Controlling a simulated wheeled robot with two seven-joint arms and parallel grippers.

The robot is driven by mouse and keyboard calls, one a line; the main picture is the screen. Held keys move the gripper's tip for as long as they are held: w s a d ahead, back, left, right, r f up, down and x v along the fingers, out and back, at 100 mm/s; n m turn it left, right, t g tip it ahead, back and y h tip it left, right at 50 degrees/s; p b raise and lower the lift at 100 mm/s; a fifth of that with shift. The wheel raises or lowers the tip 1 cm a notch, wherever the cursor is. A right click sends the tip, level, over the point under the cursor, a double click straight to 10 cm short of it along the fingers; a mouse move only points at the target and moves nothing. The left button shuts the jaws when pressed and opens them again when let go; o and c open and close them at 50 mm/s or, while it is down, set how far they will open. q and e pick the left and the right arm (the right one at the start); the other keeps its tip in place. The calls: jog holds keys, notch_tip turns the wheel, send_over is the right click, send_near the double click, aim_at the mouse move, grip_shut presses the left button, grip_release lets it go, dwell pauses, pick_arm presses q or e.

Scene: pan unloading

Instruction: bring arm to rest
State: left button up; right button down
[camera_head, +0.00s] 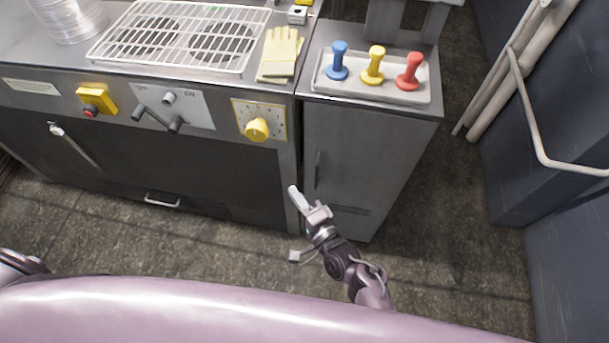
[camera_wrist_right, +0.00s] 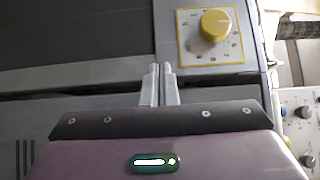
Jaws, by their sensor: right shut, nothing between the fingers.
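My right gripper (camera_head: 294,193) is in the lower middle of the head view, in front of the counter fronts and above the floor. Its fingers are shut and empty. In the right wrist view its two fingers (camera_wrist_right: 160,72) lie close together, pointing at the grey counter front, with the yellow dial (camera_wrist_right: 215,25) ahead of them. The fingers seem apart from the counter, though the exact gap is hard to tell. Part of my left arm (camera_head: 20,264) shows at the lower left edge of the head view; its gripper is out of view.
The grey counter carries a white wire rack (camera_head: 180,35), yellow gloves (camera_head: 280,54) and a yellow dial (camera_head: 257,129). A tray (camera_head: 330,88) with blue, yellow and red handled pieces stands on the right cabinet (camera_head: 365,150). Pipes (camera_head: 515,75) run at the right. Floor (camera_head: 450,240) is clear.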

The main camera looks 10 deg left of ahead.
jog(key=s+d+f+n+g+h, duration=0.2)
jog(key=s+d+f, duration=0.2)
jog(key=f, duration=0.4)
jog(key=s+d+f+n+g+h, duration=0.2)
jog(key=s+d+f, duration=0.1)
jog(key=s+f, duration=0.3)
jog(key=s+d+f+n+g+h, duration=0.1)
jog(key=s+d+f+g+h, duration=0.2)
jog(key=f, duration=0.6)
jog(key=s+d+f+n+g+h, duration=0.2)
jog(key=s+d+f, duration=0.4)
jog(key=s+d, duration=0.4)
jog(key=s+d+f+n+g+h, duration=0.3)
jog(key=s+d+f, duration=0.4)
jog(key=s+d, duration=0.3)
jog(key=shift+s+d+f+n, duration=0.15)
jog(key=shift+s+d+n, duration=0.2)
jog(key=shift+d+n, duration=0.65)
